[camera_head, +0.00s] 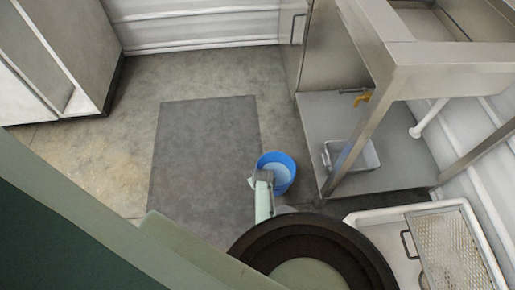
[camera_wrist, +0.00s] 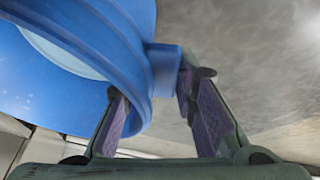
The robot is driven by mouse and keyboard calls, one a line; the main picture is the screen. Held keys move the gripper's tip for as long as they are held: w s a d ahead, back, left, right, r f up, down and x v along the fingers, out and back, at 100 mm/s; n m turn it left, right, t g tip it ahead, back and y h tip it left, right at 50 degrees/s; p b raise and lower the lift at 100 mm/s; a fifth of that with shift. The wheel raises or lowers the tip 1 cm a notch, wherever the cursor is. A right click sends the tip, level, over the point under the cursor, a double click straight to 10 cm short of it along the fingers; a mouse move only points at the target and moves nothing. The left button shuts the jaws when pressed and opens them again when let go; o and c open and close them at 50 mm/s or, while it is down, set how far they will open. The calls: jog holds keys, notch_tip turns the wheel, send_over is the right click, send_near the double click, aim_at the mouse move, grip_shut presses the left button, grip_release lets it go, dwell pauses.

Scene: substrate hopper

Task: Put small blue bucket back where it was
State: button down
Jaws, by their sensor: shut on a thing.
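The small blue bucket (camera_head: 280,165) is near the middle of the head view, by the right edge of a dark grey floor mat (camera_head: 205,145). Its opening faces up, and the inside looks pale blue. My gripper (camera_head: 263,178) is at its near left side. In the wrist view the bucket (camera_wrist: 75,85) fills the upper left. My gripper (camera_wrist: 160,105) is shut on the bucket's edge, with one finger on each side, by a blue tab. I cannot tell whether the bucket's base touches the floor.
A steel sink stand (camera_head: 425,62) with a low shelf (camera_head: 390,165) is at the right. A grey tub (camera_head: 362,158) sits on that shelf. A white basin with a perforated metal plate (camera_head: 450,250) is at the lower right. Cabinets (camera_head: 65,55) stand at the left. The mat is clear.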

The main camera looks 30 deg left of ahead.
jog(key=shift+x, duration=1)
jog(key=shift+s+d+f, duration=0.15)
jog(key=c, duration=1.8)
grip_release()
jog(key=shift+s+d+f+b, duration=0.1)
jog(key=shift+s+f+b, duration=0.1)
jog(key=shift+b, duration=0.1)
jog(key=o, duration=0.5)
jog(key=shift+r, duration=0.1)
jog(key=p+v, duration=1.2)
